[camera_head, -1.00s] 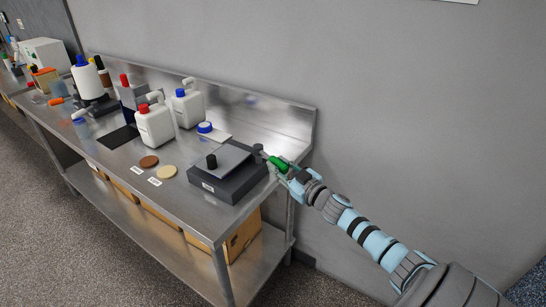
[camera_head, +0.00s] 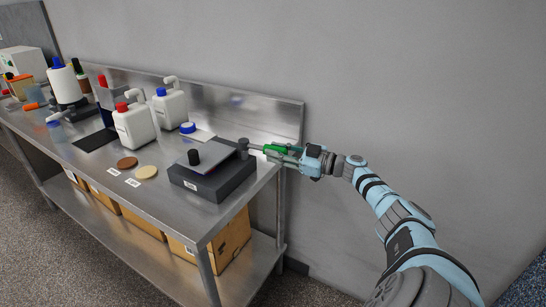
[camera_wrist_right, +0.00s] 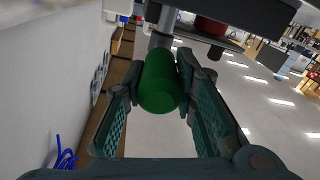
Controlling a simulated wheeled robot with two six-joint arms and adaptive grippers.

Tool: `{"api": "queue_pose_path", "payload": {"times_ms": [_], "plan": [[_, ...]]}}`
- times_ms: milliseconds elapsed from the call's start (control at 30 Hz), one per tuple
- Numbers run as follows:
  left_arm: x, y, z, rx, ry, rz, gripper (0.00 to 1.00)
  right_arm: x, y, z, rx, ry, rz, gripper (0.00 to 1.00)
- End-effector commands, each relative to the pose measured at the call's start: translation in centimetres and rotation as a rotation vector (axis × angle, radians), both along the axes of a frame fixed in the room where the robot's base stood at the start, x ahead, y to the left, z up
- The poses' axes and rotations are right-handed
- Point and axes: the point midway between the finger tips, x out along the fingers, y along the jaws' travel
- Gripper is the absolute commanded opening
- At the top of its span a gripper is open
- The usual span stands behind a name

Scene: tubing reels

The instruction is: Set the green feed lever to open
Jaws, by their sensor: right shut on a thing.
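The green feed lever (camera_head: 274,149) sticks out to the right from a small grey pivot at the back right corner of a dark grey box (camera_head: 214,182) on the steel bench. My right gripper (camera_head: 287,152) is shut on the lever's green handle, at the bench's right end. In the right wrist view the round green handle (camera_wrist_right: 160,86) lies between the two ribbed fingers, with its metal rod running up to a dark block. I see no marking of the lever's positions. My left gripper is not in view.
The bench backsplash (camera_head: 275,116) and grey wall are close behind my right arm.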

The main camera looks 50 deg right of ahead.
Motion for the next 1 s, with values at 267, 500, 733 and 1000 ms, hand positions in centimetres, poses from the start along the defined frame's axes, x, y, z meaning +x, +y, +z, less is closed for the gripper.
{"api": "queue_pose_path", "payload": {"times_ms": [267,500,733,1000], "plan": [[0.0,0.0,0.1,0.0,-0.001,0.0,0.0,0.0,0.1,-0.1,-0.002,0.002,0.002,0.4],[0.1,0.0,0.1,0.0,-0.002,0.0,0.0,0.0,0.1,-0.1,-0.002,0.002,0.0,0.46],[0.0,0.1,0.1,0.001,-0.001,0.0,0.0,-1.0,-0.3,-0.2,-0.003,0.005,-0.001,0.46],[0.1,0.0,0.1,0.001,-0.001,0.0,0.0,-6.8,-2.2,-0.4,-0.008,0.016,0.004,0.46]]}}
